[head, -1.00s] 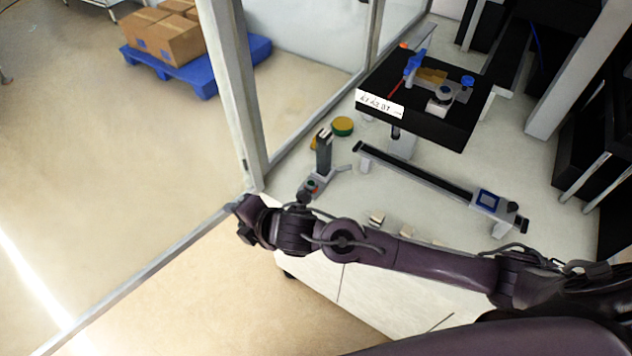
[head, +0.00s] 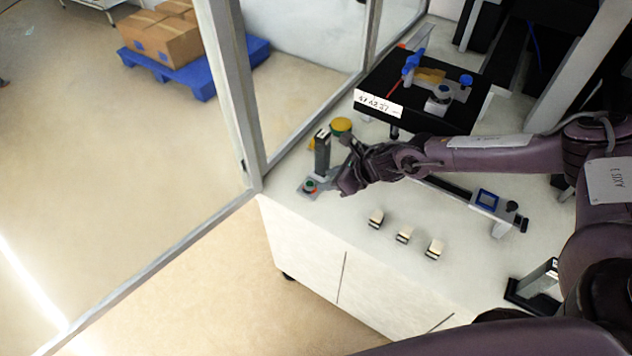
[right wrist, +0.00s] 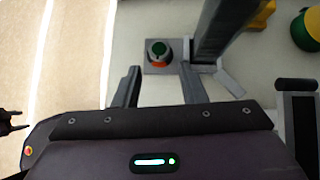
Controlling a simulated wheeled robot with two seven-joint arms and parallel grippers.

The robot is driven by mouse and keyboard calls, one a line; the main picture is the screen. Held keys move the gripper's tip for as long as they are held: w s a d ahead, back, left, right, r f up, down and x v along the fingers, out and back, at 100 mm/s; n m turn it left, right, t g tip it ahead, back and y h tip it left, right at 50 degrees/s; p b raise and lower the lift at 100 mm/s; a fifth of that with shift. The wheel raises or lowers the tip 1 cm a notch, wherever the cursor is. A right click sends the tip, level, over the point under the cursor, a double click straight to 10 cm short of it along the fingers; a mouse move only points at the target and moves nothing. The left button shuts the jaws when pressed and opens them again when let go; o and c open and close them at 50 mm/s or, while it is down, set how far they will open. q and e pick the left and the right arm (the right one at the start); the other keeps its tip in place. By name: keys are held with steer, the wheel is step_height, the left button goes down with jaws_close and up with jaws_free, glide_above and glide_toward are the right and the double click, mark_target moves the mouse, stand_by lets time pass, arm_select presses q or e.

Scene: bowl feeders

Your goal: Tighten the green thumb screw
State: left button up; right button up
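The green thumb screw (head: 310,186) sits on a small grey block with a red-orange ring under it, at the left end of the bench. In the right wrist view the thumb screw (right wrist: 158,48) is ahead of the fingers, roughly centred between them. My right gripper (right wrist: 160,84) is open with nothing between its fingers, apart from the screw. In the head view my right gripper (head: 343,183) is just right of the screw, its fingers partly hidden. A dark two-pronged shape (right wrist: 10,121) at the wrist view's left edge may be my left gripper; the head view does not show it.
A dark grey upright post (head: 322,155) stands close behind the screw. A yellow-green round part (head: 341,125) is beyond it. A long black rail (head: 450,187) lies to the right, and several small blocks (head: 403,235) lie nearer.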

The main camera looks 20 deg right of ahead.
mark_target(311, 184)
steer(key=x, duration=0.6)
steer(key=shift+c, duration=0.4)
steer(key=c, duration=0.6)
steer(key=shift+s, duration=0.1)
